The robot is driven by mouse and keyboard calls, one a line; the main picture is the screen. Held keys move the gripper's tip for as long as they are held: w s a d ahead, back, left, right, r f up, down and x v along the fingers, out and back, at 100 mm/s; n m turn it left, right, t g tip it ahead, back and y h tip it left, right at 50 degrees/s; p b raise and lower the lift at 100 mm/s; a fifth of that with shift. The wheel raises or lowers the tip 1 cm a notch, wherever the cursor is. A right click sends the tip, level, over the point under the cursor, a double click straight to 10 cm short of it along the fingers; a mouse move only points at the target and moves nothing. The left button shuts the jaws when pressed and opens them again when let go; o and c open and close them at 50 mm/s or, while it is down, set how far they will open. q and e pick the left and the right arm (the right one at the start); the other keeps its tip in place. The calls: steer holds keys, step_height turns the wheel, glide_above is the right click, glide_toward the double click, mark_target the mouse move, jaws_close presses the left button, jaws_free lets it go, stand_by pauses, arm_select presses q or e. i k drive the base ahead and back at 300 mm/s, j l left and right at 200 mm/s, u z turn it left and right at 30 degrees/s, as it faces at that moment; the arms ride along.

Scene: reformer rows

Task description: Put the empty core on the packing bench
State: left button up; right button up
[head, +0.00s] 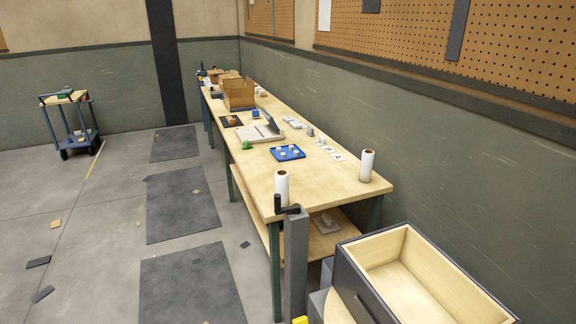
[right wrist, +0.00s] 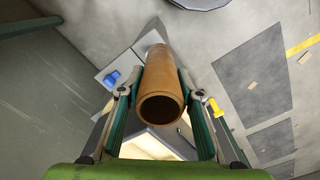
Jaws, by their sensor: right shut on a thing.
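The empty core (right wrist: 161,80) is a brown hollow tube with its open end facing the right wrist camera. My right gripper (right wrist: 159,92) is shut on it, with one finger on each side. The packing bench (head: 330,187) is the long wooden-topped table with green legs in the head view. Two white rolls with brown cores, a nearer roll (head: 282,188) and another roll (head: 367,166), stand upright at its near end. The core and my right gripper do not show in the head view. My left gripper is in neither view.
A blue tray (head: 275,154) with small items, cards (head: 331,152) and an open cardboard box (head: 239,94) are on the bench. The bench top between the two rolls is bare. An open wooden drawer (head: 372,249) is in front. A cart (head: 74,120) stands far left.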

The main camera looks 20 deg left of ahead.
mark_target(280, 167)
steer(key=i+j, duration=0.25)
steer(key=j, duration=0.25)
steer(key=i+j+z, duration=0.15)
steer(key=i+j, duration=0.15)
steer(key=j, duration=0.15)
steer(key=i+j, duration=0.25)
steer(key=j, duration=0.3)
steer(key=i+j+z, duration=0.1)
steer(key=i+j, duration=0.15)
steer(key=j, duration=0.25)
steer(key=i+j, duration=0.2)
steer(key=j, duration=0.35)
steer(key=i+j+z, duration=0.15)
steer(key=j, duration=0.35)
steer(key=i+j, duration=0.3)
steer(key=j, duration=0.3)
steer(key=i+j+z, duration=0.1)
steer(key=j, duration=0.45)
steer(key=i, duration=0.1)
